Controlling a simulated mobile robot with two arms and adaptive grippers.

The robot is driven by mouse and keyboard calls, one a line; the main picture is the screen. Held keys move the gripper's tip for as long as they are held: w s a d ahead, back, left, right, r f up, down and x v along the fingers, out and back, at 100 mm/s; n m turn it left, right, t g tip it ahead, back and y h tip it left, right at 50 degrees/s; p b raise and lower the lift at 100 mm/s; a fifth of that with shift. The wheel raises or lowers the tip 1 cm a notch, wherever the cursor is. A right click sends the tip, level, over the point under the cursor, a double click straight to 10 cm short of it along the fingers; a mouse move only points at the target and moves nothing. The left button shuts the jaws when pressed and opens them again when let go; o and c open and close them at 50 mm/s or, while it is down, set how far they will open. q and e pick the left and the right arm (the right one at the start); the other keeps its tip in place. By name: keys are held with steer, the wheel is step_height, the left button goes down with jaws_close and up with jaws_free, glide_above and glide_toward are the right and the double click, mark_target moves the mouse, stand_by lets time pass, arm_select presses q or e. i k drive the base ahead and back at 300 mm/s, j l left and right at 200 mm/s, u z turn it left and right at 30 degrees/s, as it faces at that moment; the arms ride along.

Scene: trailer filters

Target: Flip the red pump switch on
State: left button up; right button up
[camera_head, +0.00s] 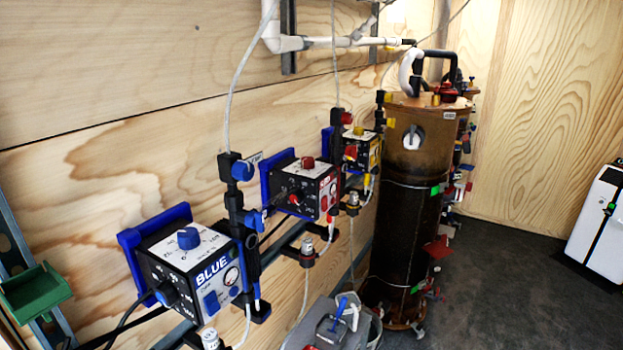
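The red pump (312,181) is a black control box with a white top, on a blue bracket on the wooden wall, in the middle of the head view. It has a red knob on top (307,163) and another red knob on its left face (294,199). A small red switch (323,204) shows on its right face; it is too small to tell whether it is on or off. Neither of my grippers is in view.
The blue pump (190,262) stands nearer at lower left, the yellow pump (361,151) farther back. Valves and hoses stand between them. A tall brown cylinder (403,220) stands to the right, a grey-topped object (330,328) at bottom centre. Dark floor (510,290) at right is clear.

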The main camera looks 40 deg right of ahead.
mark_target(324, 204)
steer(key=z, duration=1.3)
